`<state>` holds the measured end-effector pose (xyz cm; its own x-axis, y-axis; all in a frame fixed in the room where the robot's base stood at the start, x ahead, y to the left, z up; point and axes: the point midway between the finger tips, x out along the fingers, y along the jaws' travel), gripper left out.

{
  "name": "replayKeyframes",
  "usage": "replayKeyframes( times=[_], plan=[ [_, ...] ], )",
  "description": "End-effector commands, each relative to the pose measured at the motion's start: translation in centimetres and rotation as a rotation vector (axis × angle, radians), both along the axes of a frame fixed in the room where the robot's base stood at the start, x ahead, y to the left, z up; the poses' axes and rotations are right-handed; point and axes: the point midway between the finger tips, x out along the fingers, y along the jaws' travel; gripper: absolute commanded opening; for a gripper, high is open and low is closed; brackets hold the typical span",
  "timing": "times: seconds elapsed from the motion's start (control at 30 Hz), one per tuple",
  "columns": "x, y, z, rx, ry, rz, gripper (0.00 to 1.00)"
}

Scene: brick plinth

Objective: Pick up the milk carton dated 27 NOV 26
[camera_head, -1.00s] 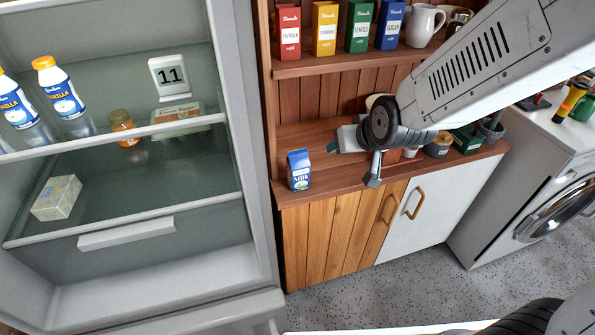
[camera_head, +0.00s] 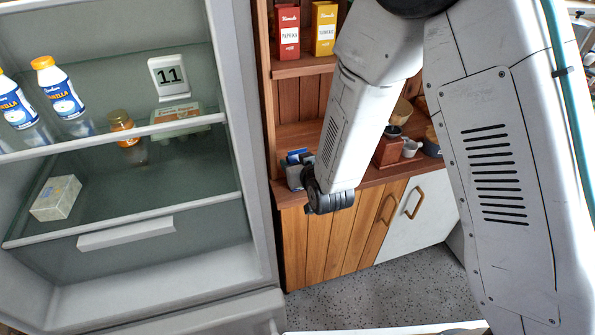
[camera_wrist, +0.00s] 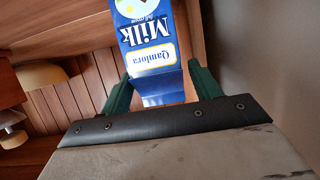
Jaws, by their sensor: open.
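My gripper (camera_wrist: 159,72) is open, with one green finger on each side of the carton's near end. I cannot tell whether either finger touches it. No date on the carton can be read. In the head view the carton (camera_head: 296,157) stands at the left end of the wooden counter, mostly hidden by my arm. My gripper's fingers cannot be made out there.
An open fridge (camera_head: 262,200) stands left of the counter, with bottles, a jar and a small box (camera_head: 57,198) inside. A brown grinder (camera_head: 389,148) and bowls stand farther right on the counter (camera_head: 372,176). A shelf with a red box (camera_head: 287,32) is above.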

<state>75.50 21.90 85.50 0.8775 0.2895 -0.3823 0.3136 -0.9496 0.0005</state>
Motion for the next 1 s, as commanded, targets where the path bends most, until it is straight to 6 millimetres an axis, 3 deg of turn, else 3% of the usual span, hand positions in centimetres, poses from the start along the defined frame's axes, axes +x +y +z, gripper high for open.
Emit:
replayKeyframes(
  times=[0.2,0.5,0.67,1.0],
  plan=[
    [2.8,0.7,-0.9,0.0,0.0,0.0,0.63],
    [3.2,0.9,-1.1,0.0,0.0,0.0,0.63],
    [3.2,0.9,-1.1,0.0,0.0,0.0,0.19],
    [3.2,0.9,-0.9,0.002,-0.002,0.0,0.19]
  ],
)
